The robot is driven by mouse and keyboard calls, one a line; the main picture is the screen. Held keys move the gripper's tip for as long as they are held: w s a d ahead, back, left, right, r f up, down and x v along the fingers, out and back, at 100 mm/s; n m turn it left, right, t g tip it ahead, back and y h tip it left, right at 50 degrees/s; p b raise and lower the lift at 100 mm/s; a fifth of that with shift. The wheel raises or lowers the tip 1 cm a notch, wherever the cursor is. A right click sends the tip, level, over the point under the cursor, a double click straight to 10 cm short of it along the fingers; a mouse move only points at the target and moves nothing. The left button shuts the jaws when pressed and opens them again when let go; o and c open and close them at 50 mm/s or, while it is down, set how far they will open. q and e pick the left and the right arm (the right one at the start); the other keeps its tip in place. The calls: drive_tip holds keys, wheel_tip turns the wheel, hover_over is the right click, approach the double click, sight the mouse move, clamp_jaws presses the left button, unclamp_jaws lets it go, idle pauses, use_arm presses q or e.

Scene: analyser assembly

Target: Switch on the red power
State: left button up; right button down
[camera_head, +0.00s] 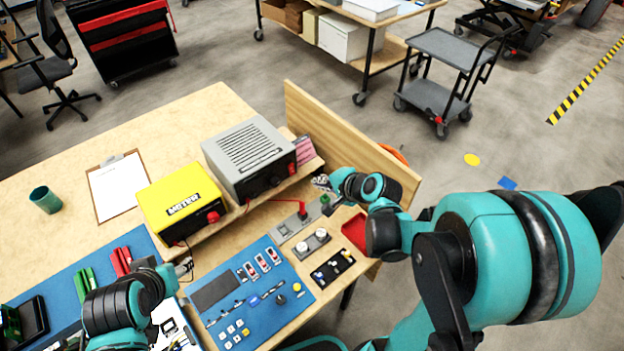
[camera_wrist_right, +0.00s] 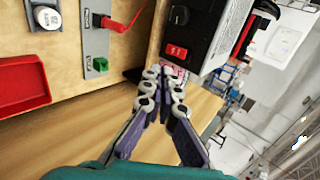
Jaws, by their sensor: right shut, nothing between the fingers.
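The grey power box (camera_head: 250,155) stands on a wooden shelf at the back of the table. In the right wrist view its dark front panel (camera_wrist_right: 197,30) carries a red rocker switch (camera_wrist_right: 176,51) below a black knob (camera_wrist_right: 180,15). I cannot tell the switch's position. My right gripper (camera_head: 322,183) is beside the right end of the shelf, near the box's front. In the right wrist view its fingers (camera_wrist_right: 162,80) are together and empty, just below the switch in the picture; contact is unclear. My left gripper (camera_head: 184,268) is low at the left, its fingers partly hidden.
A yellow meter box (camera_head: 180,200) stands left of the grey box. A grey plate with a red lever (camera_head: 302,210) and green button (camera_wrist_right: 100,64) lies in front. A blue control panel (camera_head: 235,318) and red tray (camera_head: 355,230) are nearby. A wooden board (camera_head: 345,140) borders the table's back right.

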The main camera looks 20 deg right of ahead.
drive_tip(key=b, duration=0.3)
approach(293, 174)
wheel_tip(293, 174, down, 4)
drive_tip(key=w, duration=0.1)
drive_tip(key=shift+w+a+f+b, duration=0.1)
drive_tip(key=shift+w+a, duration=0.2)
drive_tip(key=shift+w, duration=0.3)
drive_tip(key=shift+w+a+b, duration=0.1)
drive_tip(key=shift+w+a, duration=0.15)
drive_tip(key=shift+w, duration=0.4)
drive_tip(key=shift+w+a+b, duration=0.1)
drive_tip(key=shift+w+a, duration=0.2)
drive_tip(key=shift+w, duration=0.3)
